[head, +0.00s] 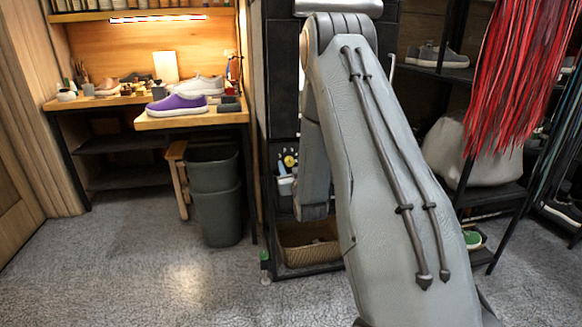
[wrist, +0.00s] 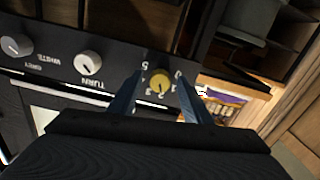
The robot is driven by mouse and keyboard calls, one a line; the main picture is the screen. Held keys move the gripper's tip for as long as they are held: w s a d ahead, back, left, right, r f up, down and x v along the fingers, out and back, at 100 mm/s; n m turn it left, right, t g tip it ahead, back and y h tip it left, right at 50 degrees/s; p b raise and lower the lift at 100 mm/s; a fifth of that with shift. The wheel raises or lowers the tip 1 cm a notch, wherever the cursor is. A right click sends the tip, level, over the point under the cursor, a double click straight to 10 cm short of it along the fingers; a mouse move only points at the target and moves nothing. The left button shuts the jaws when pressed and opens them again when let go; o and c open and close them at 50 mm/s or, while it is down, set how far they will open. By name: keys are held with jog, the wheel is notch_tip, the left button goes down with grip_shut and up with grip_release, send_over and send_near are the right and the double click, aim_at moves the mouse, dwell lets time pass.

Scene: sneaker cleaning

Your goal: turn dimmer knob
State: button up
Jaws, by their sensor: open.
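The dimmer knob is not labelled as such. In the wrist view a yellow knob (wrist: 160,81) with numbers around it sits on a black panel (wrist: 118,70). My gripper (wrist: 163,78) is open, with one dark finger on each side of the yellow knob. I cannot tell whether the fingers touch it. To the left on the same panel are a white knob marked TURN (wrist: 88,63) and a grey knob near the words WHITE and GREY (wrist: 16,45). In the head view my arm hides the gripper and most of the panel; a small yellow round part (head: 289,160) shows beside it.
A lit workbench (head: 190,119) with a purple-and-white shoe (head: 177,104) stands at the left. A dark bin (head: 214,190) is below its right side. Red hanging strands (head: 515,75) and shelves are at the right. Open floor (head: 150,260) lies at the front left.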

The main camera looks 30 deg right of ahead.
jog(key=c, duration=1)
jog(key=shift+c, duration=0.2)
jog(key=m+p, duration=0.1)
jog(key=m, duration=0.3)
jog(key=shift+m, duration=0.3)
jog(key=shift+m+p, duration=0.75)
jog(key=shift+m, duration=1.35)
